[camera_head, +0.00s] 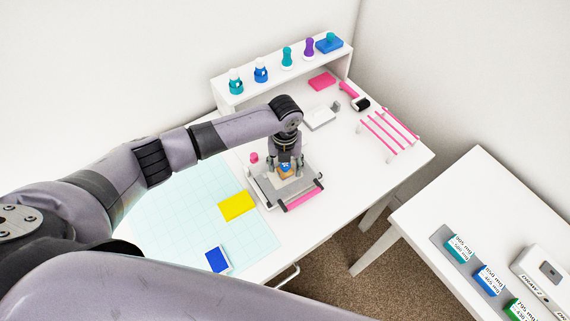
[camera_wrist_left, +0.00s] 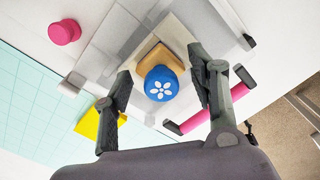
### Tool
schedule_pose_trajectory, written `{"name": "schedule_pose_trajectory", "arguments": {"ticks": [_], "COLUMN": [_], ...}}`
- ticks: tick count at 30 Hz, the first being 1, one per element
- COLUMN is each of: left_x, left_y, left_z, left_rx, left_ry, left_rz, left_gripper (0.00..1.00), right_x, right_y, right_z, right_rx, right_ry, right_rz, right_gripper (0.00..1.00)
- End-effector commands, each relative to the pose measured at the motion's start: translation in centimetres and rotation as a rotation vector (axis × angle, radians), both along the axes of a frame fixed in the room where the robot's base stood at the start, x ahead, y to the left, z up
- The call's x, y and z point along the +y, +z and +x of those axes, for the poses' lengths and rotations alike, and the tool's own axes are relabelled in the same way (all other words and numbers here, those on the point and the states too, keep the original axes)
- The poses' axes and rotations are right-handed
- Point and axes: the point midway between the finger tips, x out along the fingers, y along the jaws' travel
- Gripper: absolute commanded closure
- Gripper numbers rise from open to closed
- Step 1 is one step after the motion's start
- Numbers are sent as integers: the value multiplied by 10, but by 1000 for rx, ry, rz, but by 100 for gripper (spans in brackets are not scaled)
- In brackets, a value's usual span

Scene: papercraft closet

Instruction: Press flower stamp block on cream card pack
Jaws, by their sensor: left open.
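The flower stamp block shows in the left wrist view as a round blue knob with a white flower (camera_wrist_left: 160,84) on a tan block (camera_wrist_left: 159,56). In the head view its blue part (camera_head: 285,167) shows under my left gripper, on a grey press (camera_head: 268,190). My left gripper (camera_wrist_left: 160,68) is open, pointing down, with one finger on each side of the stamp and gaps visible. My right gripper is not in view.
The press has a pink bar (camera_head: 304,199) along its front. A shelf with bottles (camera_head: 288,56) stands behind; a pink rack (camera_head: 392,128) is right.

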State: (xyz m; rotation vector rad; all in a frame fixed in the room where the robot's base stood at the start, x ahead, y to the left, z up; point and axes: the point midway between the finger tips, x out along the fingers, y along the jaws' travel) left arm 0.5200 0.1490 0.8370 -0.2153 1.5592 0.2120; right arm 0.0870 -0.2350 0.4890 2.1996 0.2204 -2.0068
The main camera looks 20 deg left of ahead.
Motion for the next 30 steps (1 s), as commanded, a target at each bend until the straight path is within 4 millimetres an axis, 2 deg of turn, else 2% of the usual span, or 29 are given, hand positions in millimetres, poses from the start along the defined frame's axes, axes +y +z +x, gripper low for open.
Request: {"name": "schedule_pose_trajectory", "arguments": {"ticks": [25,30], "left_x": [0,0], "left_y": [7,7], "left_z": [0,0], "left_rx": [-1,-1], "left_ry": [0,0], "left_rz": [-1,-1], "left_gripper": [47,58], "right_x": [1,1], "right_y": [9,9], "right_z": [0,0], "right_rx": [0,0], "right_ry": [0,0], "right_rz": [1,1], "right_gripper": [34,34]}}
